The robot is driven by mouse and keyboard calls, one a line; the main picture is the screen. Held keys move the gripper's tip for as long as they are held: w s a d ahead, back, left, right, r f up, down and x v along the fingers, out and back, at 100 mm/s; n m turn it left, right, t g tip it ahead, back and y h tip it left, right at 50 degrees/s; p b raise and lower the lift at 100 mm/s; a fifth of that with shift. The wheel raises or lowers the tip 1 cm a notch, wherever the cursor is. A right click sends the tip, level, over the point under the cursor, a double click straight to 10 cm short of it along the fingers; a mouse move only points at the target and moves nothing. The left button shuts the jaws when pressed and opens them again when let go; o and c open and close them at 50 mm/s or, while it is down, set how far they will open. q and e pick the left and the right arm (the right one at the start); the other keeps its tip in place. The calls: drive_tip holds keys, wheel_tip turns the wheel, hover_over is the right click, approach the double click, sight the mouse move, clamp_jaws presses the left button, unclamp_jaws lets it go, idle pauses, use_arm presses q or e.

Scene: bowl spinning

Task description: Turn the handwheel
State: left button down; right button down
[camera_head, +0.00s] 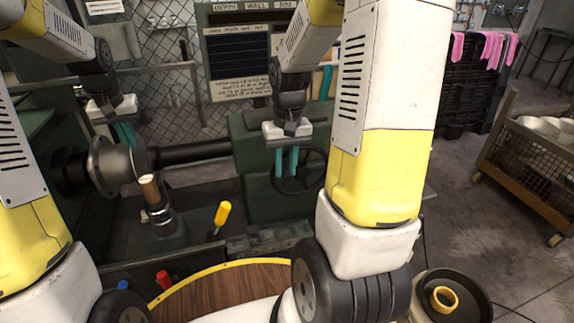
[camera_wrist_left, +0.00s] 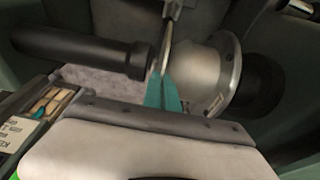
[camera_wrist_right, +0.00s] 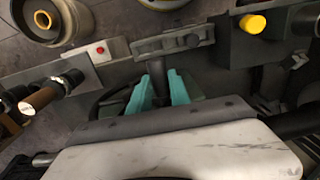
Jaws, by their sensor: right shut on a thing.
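The handwheel (camera_head: 318,166) is a dark spoked wheel on the green lathe, partly covered by my right arm. My right gripper (camera_head: 286,172) is at its left part, teal fingers pointing down. In the right wrist view, its fingers (camera_wrist_right: 159,88) stand apart around a grey part, with the dark curved rim (camera_wrist_right: 110,98) beside them; the exact grip point is partly hidden. My left gripper (camera_head: 127,142) is near the metal faceplate (camera_head: 103,165). In the left wrist view its fingers (camera_wrist_left: 164,92) are close together beside the faceplate (camera_wrist_left: 212,78), with nothing visible held.
A dark horizontal bar (camera_head: 195,152) runs between the faceplate and the lathe's green end. A wood-handled tool post (camera_head: 158,200) and a yellow-handled lever (camera_head: 222,214) stand below it. A wooden round top (camera_head: 225,285) is in front. A cart with bowls (camera_head: 530,150) is at right.

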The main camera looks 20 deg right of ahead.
drive_tip(key=a+f+h, duration=0.3)
drive_tip(key=f+h, duration=0.3)
drive_tip(key=h, duration=0.2)
drive_tip(key=shift+f+h, duration=0.2)
drive_tip(key=shift+h, duration=0.2)
drive_tip(key=shift+s+a, duration=0.1)
idle(0.4)
idle(0.9)
drive_tip(key=c, duration=1.2)
unclamp_jaws()
drive_tip(key=shift+r, duration=0.1)
